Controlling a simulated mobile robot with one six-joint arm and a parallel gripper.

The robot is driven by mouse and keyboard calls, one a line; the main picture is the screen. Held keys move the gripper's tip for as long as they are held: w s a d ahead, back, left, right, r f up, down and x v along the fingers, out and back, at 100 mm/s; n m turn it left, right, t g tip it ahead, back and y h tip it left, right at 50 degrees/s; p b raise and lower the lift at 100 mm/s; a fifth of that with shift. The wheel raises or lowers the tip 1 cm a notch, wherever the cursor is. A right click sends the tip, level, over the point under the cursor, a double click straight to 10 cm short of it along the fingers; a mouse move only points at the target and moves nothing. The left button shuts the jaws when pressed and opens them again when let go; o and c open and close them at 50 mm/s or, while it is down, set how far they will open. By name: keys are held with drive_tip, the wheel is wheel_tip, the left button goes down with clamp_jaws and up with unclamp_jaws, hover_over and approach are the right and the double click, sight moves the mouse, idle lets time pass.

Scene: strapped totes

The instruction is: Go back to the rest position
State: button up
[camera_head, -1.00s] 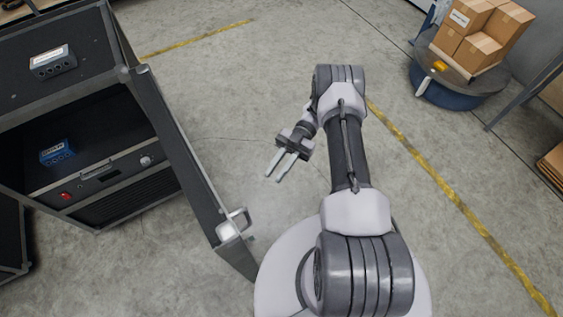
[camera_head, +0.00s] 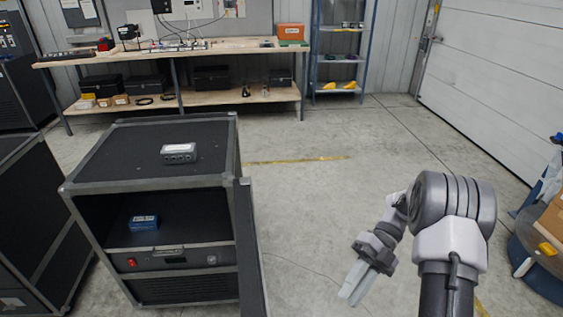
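My gripper (camera_head: 358,282) hangs in the lower right of the head view, over bare floor to the right of the black case. Its two pale fingers point down and left. They look close together, with nothing seen between them; I cannot tell if a gap remains. My arm bends at a grey and white joint above and to the right of the gripper.
A black case (camera_head: 118,187) stands at left, its open door (camera_head: 247,245) on its right side. A grey box (camera_head: 178,153) lies on top, a blue box (camera_head: 143,222) inside. A workbench (camera_head: 180,52) runs along the back. Floor (camera_head: 310,190) between is clear.

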drive_tip(key=s+a+r+n+t+h, duration=0.3)
drive_tip(key=s+r+n+t, duration=0.3)
drive_tip(key=n, duration=0.9)
drive_tip(key=s+a+r+n+t+h, duration=0.4)
drive_tip(key=r+n+t, duration=0.5)
drive_tip(key=r+n, duration=0.3)
drive_tip(key=s+a+n, duration=0.1)
drive_tip(key=s+n, duration=0.1)
drive_tip(key=n, duration=0.1)
drive_tip(key=shift+r+n, duration=0.15)
drive_tip(key=shift+n, duration=0.25)
